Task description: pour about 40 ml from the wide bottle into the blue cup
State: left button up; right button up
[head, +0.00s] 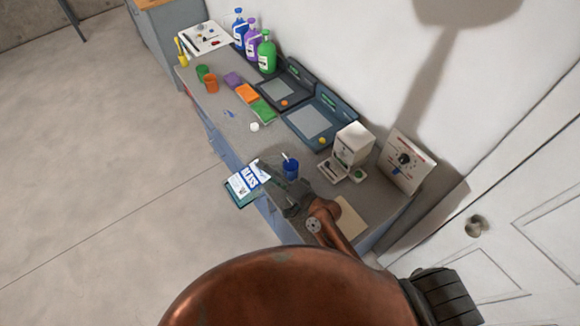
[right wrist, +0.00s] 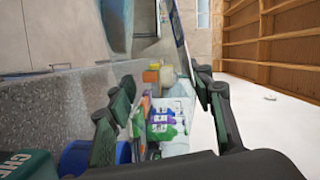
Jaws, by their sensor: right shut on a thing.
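The blue cup (head: 290,168) stands upright on the grey bench with a pale stick in it. Part of it shows at the lower left of the right wrist view (right wrist: 82,157). My right gripper (head: 280,190) is just left of and in front of the cup in the head view. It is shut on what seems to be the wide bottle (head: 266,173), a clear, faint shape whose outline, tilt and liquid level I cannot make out. Whether its mouth is over the cup I cannot tell. My left gripper is not in view.
A sheet or cover lettered GLASS (head: 246,181) is at the bench's front edge. A white dispenser-like device (head: 352,145) and a dial panel (head: 404,159) stand right of the cup. Coloured bottles (head: 266,51) stand at the far end.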

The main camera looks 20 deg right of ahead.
jog(key=shift+f, duration=0.15)
jog(key=shift+r+m, duration=0.5)
jog(key=shift+m, duration=0.1)
jog(key=shift+r+m+t, duration=0.3)
jog(key=shift+m, duration=0.1)
jog(key=shift+d+m+y, duration=0.15)
jog(key=shift+m+y, duration=0.15)
jog(key=shift+m, duration=0.5)
grip_shut()
jog(key=shift+s+a, duration=0.1)
jog(key=shift+a, duration=0.4)
dwell(0.5)
jog(key=shift+s+a, duration=0.15)
jog(key=shift+a, duration=0.4)
dwell(1.0)
